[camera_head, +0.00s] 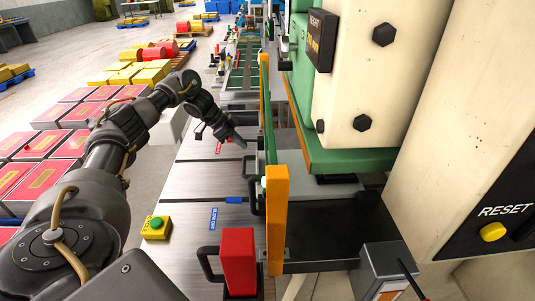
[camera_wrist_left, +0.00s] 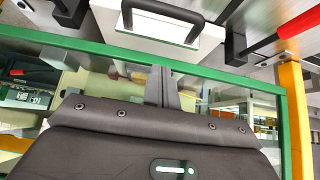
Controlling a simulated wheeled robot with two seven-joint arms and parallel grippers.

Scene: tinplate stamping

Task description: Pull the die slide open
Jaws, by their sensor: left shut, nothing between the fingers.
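My left gripper (camera_head: 241,143) is at the end of my left arm, beside the press's green-framed guard. In the left wrist view its fingers (camera_wrist_left: 162,88) are together with nothing between them. A light grey block with a dark bar handle (camera_wrist_left: 165,12) shows at the top of that view, beyond the green rail and apart from the fingertips; it looks like the die slide. In the head view a black handle (camera_head: 253,195) stands at the press opening, below and right of the gripper. How far the slide is out is unclear. My right gripper is not visible.
An orange guard post (camera_head: 277,220) and a green rail (camera_wrist_left: 60,42) border the opening. A red block (camera_head: 238,255) and a green button on a yellow box (camera_head: 156,226) are at the near bench edge. Bare metal bench top (camera_head: 190,190) lies left of the guard.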

